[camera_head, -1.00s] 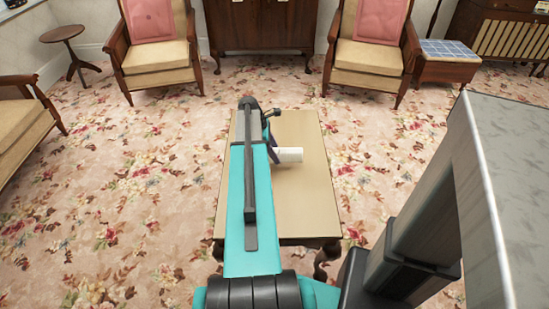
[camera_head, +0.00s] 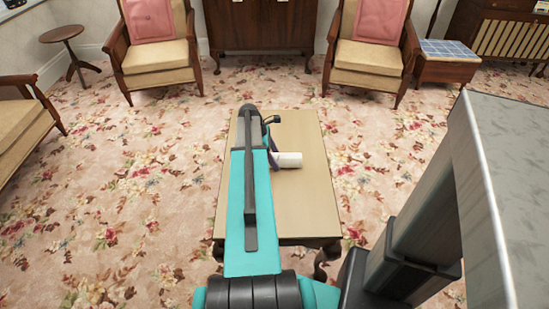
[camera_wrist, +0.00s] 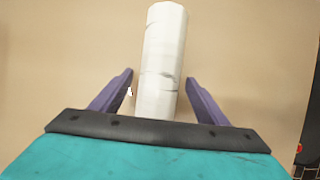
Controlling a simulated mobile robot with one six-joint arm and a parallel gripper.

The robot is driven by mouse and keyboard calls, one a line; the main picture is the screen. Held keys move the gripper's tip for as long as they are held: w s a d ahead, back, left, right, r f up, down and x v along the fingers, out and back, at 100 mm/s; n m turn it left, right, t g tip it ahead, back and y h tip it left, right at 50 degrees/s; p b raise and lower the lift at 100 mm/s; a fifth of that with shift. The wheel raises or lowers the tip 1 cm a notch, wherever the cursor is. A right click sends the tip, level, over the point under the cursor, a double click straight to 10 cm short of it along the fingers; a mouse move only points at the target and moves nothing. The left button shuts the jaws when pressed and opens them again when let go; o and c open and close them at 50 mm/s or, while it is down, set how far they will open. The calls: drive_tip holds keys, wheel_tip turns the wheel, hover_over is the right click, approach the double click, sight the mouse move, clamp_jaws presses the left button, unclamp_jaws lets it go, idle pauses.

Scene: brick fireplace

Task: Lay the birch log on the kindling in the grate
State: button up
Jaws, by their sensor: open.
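The birch log (camera_wrist: 162,60) is a white cylinder with dark marks, lying on the wooden table. In the wrist view it runs lengthwise between the two purple fingers of my gripper (camera_wrist: 159,95), with a gap on each side. My gripper is open. In the head view the log (camera_head: 290,160) shows to the right of my arm, and its left part is hidden. My gripper (camera_head: 273,158) is mostly hidden behind the arm there. No grate or kindling is in view.
The low wooden table (camera_head: 305,210) is otherwise bare on its right side. Two armchairs (camera_head: 158,55) (camera_head: 365,60) and a cabinet (camera_head: 262,25) stand beyond it. A small round table (camera_head: 68,40) is at the far left. The floral carpet (camera_head: 120,200) around is clear.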

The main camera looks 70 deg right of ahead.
drive_tip(key=v, duration=1.2)
drive_tip(key=shift+p, duration=0.4)
drive_tip(key=shift+r, duration=0.1)
